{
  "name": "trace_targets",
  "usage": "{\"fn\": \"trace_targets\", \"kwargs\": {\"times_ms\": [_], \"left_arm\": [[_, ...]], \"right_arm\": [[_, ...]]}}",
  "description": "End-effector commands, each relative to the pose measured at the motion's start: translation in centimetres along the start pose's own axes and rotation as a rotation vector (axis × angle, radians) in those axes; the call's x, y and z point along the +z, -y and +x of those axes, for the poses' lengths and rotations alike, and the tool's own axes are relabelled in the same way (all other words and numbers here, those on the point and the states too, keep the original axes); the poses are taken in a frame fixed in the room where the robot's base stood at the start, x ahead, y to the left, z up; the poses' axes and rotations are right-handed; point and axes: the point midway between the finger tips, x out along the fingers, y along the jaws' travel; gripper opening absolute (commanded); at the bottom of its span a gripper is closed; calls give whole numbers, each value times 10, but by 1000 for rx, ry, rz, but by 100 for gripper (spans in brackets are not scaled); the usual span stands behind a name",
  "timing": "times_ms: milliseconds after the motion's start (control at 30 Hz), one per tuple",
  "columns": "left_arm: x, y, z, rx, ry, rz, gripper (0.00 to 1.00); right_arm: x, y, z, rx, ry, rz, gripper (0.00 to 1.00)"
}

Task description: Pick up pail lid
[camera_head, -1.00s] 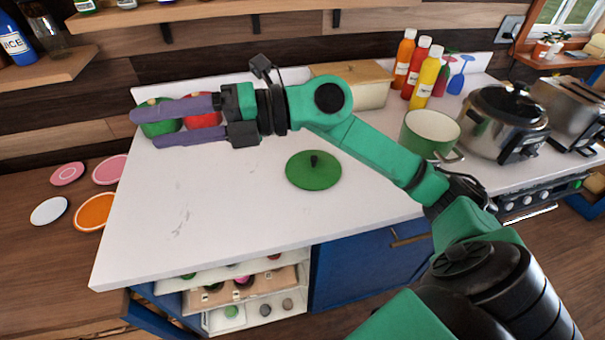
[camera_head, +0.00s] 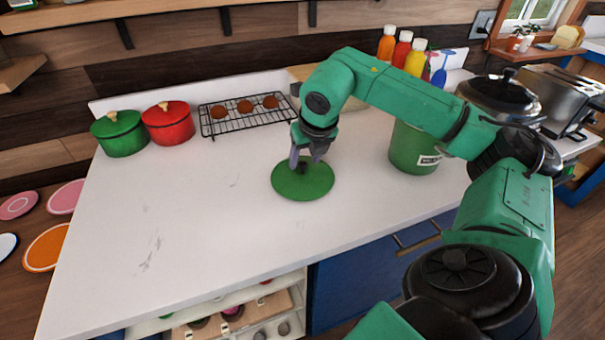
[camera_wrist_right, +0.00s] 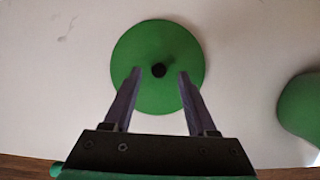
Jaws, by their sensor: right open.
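The pail lid (camera_head: 301,184) is a round green disc with a small black knob, lying flat on the white counter. In the right wrist view the lid (camera_wrist_right: 165,45) fills the upper middle, with its dark knob (camera_wrist_right: 158,70) between the finger lines. My right gripper (camera_head: 306,163) points down over the lid, its purple fingers open on either side of the knob. It also shows in the right wrist view (camera_wrist_right: 158,73), open and empty. I cannot tell whether the fingertips touch the lid. My left gripper is not in view.
The green pail (camera_head: 412,150) stands right of the lid, partly behind my right arm. A green pot (camera_head: 120,136), a red pot (camera_head: 168,124) and a black rack (camera_head: 245,117) with brown round items stand at the back left. The counter's left and front (camera_head: 170,225) are clear.

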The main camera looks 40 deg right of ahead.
Motion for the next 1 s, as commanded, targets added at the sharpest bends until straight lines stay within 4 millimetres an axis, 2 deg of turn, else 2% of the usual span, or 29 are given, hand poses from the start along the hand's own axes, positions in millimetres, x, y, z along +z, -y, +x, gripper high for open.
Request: {"fn": "trace_targets", "kwargs": {"times_ms": [67, 200, 367, 400, 533, 567, 867, 1000], "left_arm": [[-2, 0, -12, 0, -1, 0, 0], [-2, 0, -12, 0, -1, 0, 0], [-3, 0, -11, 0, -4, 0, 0], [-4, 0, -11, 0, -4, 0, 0], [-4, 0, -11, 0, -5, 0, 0], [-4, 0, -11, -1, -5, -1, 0], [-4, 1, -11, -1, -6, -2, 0], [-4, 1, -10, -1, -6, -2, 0]], "right_arm": [[4, -1, 12, 0, -6, -1, 57], [2, -1, 33, 0, -3, -1, 57], [2, -1, 35, 1, -1, -1, 57], [2, -1, 35, 1, -1, -1, 54], [2, -1, 35, 1, -1, -1, 4], [2, -1, 35, 1, -1, -1, 0], [3, -1, 34, 2, 0, -1, 0], [7, -2, 26, 3, 3, 0, 0]]}}
